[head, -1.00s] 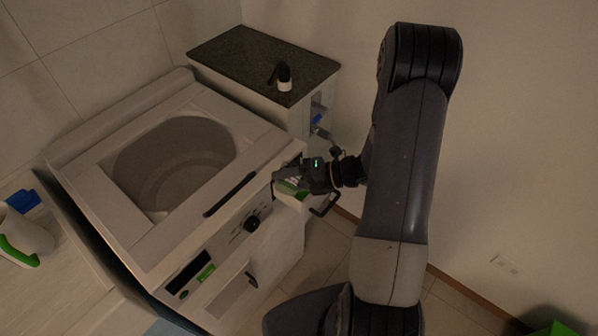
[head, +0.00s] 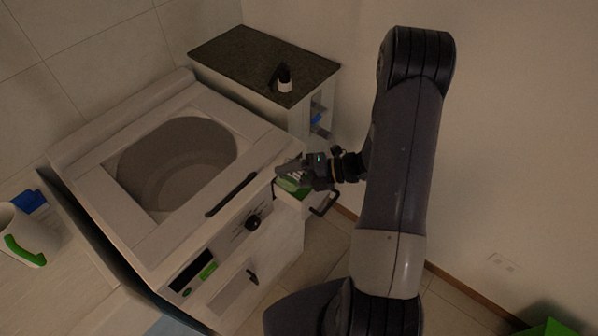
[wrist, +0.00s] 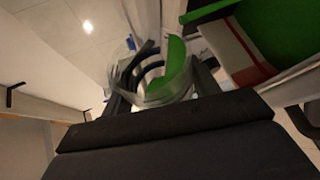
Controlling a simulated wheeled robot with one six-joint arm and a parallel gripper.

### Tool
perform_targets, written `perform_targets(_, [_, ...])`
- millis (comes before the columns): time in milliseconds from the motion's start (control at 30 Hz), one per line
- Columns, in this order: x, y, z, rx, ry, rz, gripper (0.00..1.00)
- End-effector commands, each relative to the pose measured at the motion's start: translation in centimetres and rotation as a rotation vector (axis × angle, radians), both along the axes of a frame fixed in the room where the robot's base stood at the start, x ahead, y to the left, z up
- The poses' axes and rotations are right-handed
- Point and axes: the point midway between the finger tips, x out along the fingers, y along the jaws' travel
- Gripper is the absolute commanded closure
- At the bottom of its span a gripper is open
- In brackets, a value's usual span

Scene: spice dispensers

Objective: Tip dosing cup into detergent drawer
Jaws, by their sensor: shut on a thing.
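My gripper (head: 291,178) is shut on a clear dosing cup (head: 286,184) at the washer's front right corner. In the wrist view, the dosing cup (wrist: 150,82) sits between the fingers, with a green patch on or in it. The cup looks tilted. Whether anything pours from it cannot be told.
The white washer (head: 115,240) has a lid with a round window (head: 175,160). A dark-topped cabinet (head: 235,55) with a small black-and-white bottle (head: 284,80) stands behind. A white-and-green jug (head: 22,238) is at far left.

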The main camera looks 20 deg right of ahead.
Motion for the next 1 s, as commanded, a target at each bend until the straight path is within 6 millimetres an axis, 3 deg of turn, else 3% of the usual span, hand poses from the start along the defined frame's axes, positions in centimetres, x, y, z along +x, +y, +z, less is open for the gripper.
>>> perform_targets(1000, [0.25, -0.21, 0.55, 0.071, 0.088, -0.001, 0.69])
